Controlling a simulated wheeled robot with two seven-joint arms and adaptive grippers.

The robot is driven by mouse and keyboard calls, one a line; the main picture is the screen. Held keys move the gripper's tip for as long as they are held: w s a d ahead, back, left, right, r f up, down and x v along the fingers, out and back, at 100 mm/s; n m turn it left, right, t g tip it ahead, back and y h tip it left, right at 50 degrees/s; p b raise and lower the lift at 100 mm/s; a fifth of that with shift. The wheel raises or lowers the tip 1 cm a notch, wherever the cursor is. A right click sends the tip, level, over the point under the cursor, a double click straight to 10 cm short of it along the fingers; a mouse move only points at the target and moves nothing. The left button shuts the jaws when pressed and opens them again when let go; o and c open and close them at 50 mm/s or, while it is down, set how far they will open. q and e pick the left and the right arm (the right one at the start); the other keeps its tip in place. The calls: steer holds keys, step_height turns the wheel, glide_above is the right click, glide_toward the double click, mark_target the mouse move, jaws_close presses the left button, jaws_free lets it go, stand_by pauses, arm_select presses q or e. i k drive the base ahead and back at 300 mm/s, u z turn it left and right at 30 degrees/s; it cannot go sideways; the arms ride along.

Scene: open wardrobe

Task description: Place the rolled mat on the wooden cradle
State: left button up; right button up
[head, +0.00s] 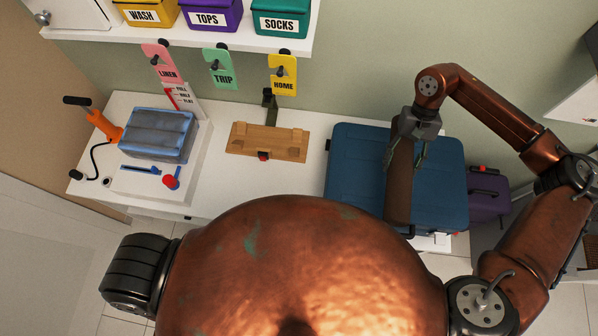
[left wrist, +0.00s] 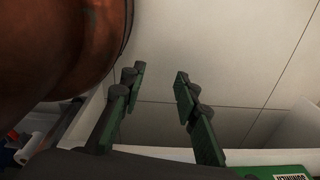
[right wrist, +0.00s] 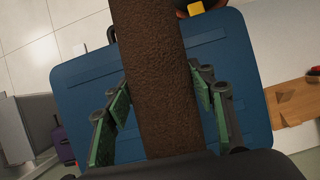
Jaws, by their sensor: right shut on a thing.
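The rolled mat (head: 398,185) is a long dark brown roll. My right gripper (head: 407,152) is shut on it near its far end, over the blue suitcase. In the right wrist view the mat (right wrist: 152,75) runs between the two green fingers. The wooden cradle (head: 267,141) lies on the white table, left of the suitcase and apart from the mat. My left gripper (left wrist: 160,76) is open and empty in the left wrist view, over pale floor tiles. It does not show in the head view.
The blue suitcase (head: 345,160) lies right of the cradle, with a purple case (head: 488,195) beyond it. A blue-grey box (head: 160,135) and an orange-handled tool (head: 103,125) are at the left. Hanging tags (head: 283,75) and a shelf (head: 180,38) with bins are behind the cradle.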

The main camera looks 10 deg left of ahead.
mark_target(267, 141)
steer(key=z, duration=0.9)
steer(key=k, duration=1.5)
steer(key=u, duration=0.95)
steer(key=i, duration=0.5)
steer(key=u, duration=0.05)
